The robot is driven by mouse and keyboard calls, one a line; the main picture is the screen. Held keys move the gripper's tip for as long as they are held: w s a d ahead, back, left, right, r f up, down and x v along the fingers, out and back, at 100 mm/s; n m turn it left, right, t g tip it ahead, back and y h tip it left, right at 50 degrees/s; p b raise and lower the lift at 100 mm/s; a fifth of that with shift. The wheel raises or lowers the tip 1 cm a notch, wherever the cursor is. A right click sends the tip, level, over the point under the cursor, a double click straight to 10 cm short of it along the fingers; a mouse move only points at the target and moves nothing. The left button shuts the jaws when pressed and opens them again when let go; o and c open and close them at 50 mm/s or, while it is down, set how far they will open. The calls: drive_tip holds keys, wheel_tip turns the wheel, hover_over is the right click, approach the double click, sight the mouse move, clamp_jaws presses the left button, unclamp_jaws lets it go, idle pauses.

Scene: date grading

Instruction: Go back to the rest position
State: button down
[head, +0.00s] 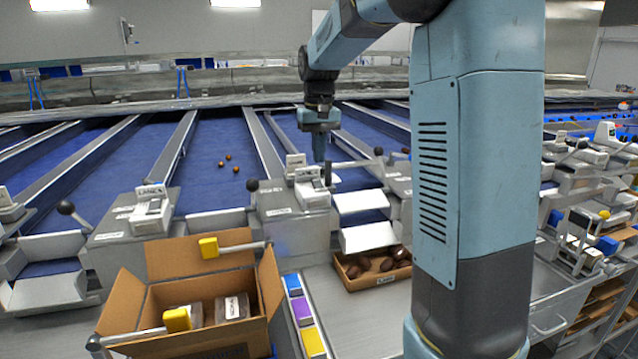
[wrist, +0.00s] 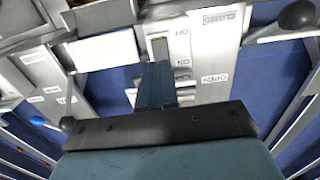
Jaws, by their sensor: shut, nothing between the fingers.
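My gripper (head: 322,160) hangs from the blue-grey arm, pointing down over the lane machinery near the picture's middle. Its fingers are shut with nothing between them. In the wrist view the shut fingers (wrist: 156,86) point at a grey metal panel (wrist: 205,65) with printed OPEN and CLOSED labels and a pale lever or slot beside the tips. I cannot tell whether the fingertips touch the panel.
A cardboard box (head: 215,285) with packs inside stands at the front left. A shallow carton (head: 375,283) of dates sits under a white chute (head: 368,237). Black-knobbed levers (head: 66,207) stick up along the lanes. A few dates lie on the blue belt (head: 215,145).

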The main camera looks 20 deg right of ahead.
drive_tip(key=shift+r, duration=0.35)
drive_tip(key=shift+s, duration=0.1)
drive_tip(key=s+f+t, duration=0.1)
drive_tip(key=s+t, duration=0.4)
drive_tip(key=s, duration=2.4)
drive_tip(key=shift+s+d+t, duration=0.2)
drive_tip(key=shift+s+t, duration=0.1)
drive_tip(key=shift+s, duration=0.1)
